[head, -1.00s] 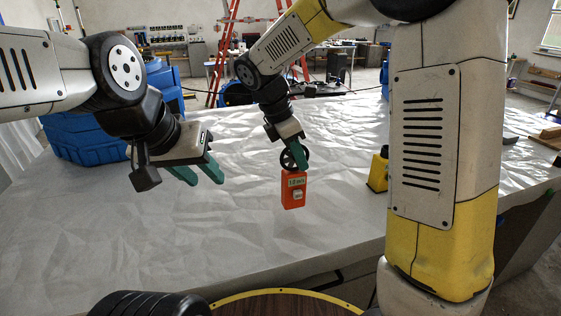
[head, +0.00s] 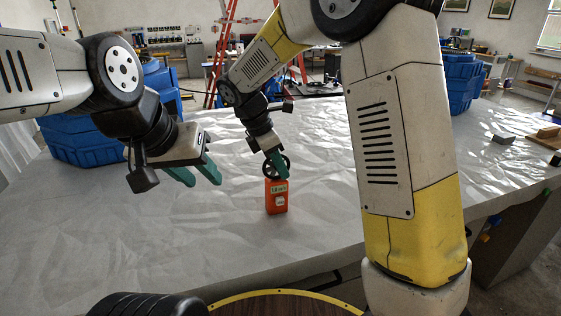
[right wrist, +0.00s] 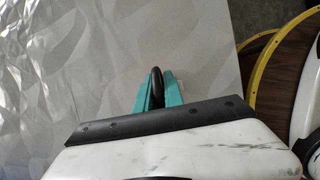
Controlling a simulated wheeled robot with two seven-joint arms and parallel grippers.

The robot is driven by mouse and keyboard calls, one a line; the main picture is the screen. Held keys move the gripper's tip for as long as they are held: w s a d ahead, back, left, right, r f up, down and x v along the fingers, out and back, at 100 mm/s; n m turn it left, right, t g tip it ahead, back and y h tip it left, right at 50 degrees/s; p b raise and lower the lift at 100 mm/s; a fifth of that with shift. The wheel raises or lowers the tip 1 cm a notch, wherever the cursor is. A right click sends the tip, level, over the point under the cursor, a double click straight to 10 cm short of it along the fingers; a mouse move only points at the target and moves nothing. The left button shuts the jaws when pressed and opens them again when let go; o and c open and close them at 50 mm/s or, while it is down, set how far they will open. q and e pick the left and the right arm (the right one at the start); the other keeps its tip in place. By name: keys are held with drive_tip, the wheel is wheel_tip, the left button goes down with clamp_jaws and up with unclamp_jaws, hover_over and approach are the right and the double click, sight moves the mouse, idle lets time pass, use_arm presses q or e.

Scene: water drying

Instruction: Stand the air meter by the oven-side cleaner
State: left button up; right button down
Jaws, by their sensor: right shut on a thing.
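The orange air meter (head: 277,200) has a pale label, a pale button and a black fan ring (head: 284,160) on top. It is nearly upright. My right gripper (head: 278,166) is shut on the ring; the right wrist view shows the dark ring edge-on between the green fingers (right wrist: 157,92). I cannot tell whether the meter's base touches the table. My left gripper (head: 197,176) is open and empty, left of the meter. One blue ribbed unit (head: 85,140) stands at the back left, another (head: 460,82) at the right. No oven is recognisable, so I cannot tell which cleaner is oven-side.
The table (head: 150,235) has a crinkled pale cover, bare around the meter. A small grey block (head: 503,138) and wooden pieces (head: 545,138) lie at its right. My right arm hides part of the table's right side. A red ladder (head: 225,55) stands behind.

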drive_tip(key=c, duration=1.5)
unclamp_jaws()
drive_tip(key=shift+o, duration=0.2)
drive_tip(key=v, duration=1.1)
drive_tip(key=shift+r, duration=0.65)
drive_tip(key=s+d+m+t+y, duration=0.4)
drive_tip(key=s+d+m+y, duration=0.2)
drive_tip(key=s+d+m, duration=1.1)
drive_tip(key=shift+s+d+f+m+t+y, duration=0.35)
drive_tip(key=shift+s+m, duration=0.4)
drive_tip(key=shift+m, duration=1.25)
